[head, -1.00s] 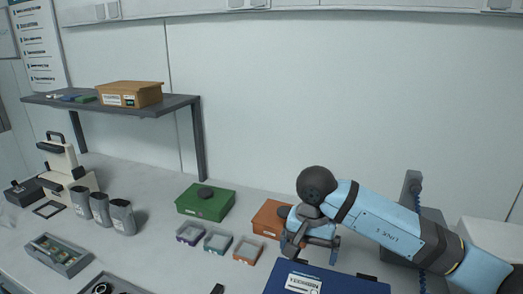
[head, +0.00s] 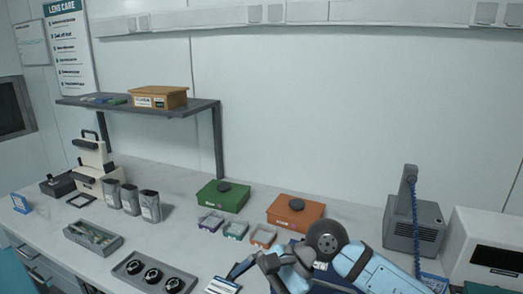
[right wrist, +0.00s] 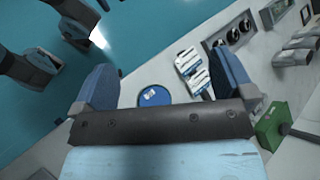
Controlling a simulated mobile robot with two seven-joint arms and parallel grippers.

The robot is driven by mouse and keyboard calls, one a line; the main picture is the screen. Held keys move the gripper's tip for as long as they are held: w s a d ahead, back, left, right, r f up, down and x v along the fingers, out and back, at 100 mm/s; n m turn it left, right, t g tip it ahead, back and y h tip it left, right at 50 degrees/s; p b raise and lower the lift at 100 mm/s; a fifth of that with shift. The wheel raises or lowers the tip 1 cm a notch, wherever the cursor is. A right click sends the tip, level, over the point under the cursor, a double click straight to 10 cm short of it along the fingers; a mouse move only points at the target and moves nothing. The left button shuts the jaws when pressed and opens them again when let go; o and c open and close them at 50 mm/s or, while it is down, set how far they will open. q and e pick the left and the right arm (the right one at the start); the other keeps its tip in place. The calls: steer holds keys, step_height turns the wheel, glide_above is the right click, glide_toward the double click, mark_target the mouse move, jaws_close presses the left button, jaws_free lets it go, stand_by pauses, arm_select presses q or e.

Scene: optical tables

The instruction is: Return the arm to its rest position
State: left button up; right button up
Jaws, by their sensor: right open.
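My right arm comes in from the lower right in the head view, bent low over the front of the table. Its gripper (head: 270,272) is at the bottom edge of the picture and partly cut off. In the right wrist view the two blue fingers (right wrist: 165,85) stand wide apart with nothing between them. Beyond them, lower down, are a round blue thing with a white label (right wrist: 153,97) and white-and-blue cards (right wrist: 193,70).
An orange box (head: 296,211) and a green box (head: 222,196) stand behind the arm, with small coloured trays (head: 236,230) before them. A blue case (head: 321,264) is partly hidden by the arm. A grey device with a coiled cord (head: 413,225) stands to the right.

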step_height(320, 180, up, 11)
steer(key=s+m+t+y, duration=0.3)
steer(key=m+t+y, duration=0.4)
steer(key=m+y, duration=0.65)
steer(key=w+d+m+t+h, duration=0.4)
steer(key=d+m+t+h, duration=0.3)
steer(key=m+t, duration=0.85)
steer(key=d+f+m+g+h, duration=0.2)
steer(key=d+f+m+h, duration=1.15)
steer(key=m, duration=0.75)
steer(key=s+d+f+m+g+h, duration=0.1)
steer(key=s+d+f+m+g, duration=0.2)
steer(key=s+f+m+g, duration=0.65)
steer(key=s+d+f+m+g+h, duration=0.25)
steer(key=s+f+g, duration=0.3)
steer(key=s, duration=0.85)
arm_select(q)
step_height(320, 180, up, 9)
steer(key=p, duration=0.9)
steer(key=shift+s+a, duration=0.25)
steer(key=shift+s, duration=0.1)
arm_select(e)
steer(key=w+a+f+t+y, duration=0.3)
steer(key=w+a+f+t, duration=0.2)
steer(key=t, duration=0.3)
steer(key=shift+w+a+n+y, duration=0.3)
steer(key=shift+w+a+y, duration=0.05)
steer(key=shift+w, duration=0.05)
